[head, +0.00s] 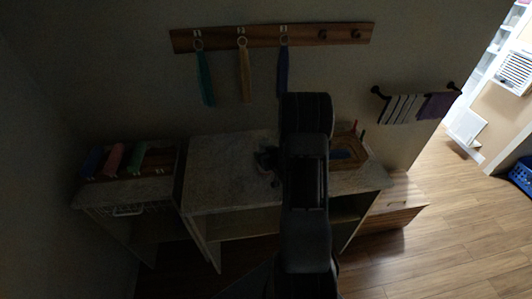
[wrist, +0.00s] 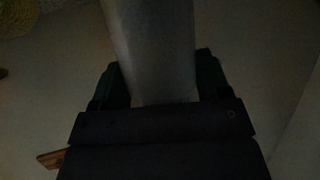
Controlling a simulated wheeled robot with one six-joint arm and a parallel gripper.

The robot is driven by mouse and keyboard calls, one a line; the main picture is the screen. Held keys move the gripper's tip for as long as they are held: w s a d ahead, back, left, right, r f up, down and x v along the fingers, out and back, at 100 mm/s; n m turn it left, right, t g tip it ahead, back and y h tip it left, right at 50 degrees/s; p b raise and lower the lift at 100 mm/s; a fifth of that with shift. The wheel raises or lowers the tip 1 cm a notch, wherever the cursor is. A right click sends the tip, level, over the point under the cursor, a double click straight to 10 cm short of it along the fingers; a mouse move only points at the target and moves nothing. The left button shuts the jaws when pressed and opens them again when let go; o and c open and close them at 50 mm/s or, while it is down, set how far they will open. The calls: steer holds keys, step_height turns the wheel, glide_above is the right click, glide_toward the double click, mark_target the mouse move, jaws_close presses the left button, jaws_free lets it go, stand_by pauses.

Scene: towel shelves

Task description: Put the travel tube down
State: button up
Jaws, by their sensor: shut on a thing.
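The travel tube (wrist: 152,45) is a smooth grey, dim cylinder running up out of the top edge of the wrist view. My gripper (wrist: 160,84) has its two dark fingers on either side of the tube and is shut on it. The tube's far end is outside the wrist view. In the head view my dark arm stands in front of the counter (head: 225,172) and hides part of it. I cannot make out the tube in the head view. Whether the tube touches any surface is not clear.
The counter's left part is mostly bare. Rolled towels (head: 112,158) lie on a shelf at the left. A hook rail (head: 270,38) with hanging strips and a towel bar (head: 415,106) are on the wall. The room is dark.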

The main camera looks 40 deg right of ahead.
steer(key=shift+f, duration=0.1)
steer(key=shift+f+b, duration=0.1)
steer(key=shift+b, duration=0.2)
steer(key=o, duration=1.1)
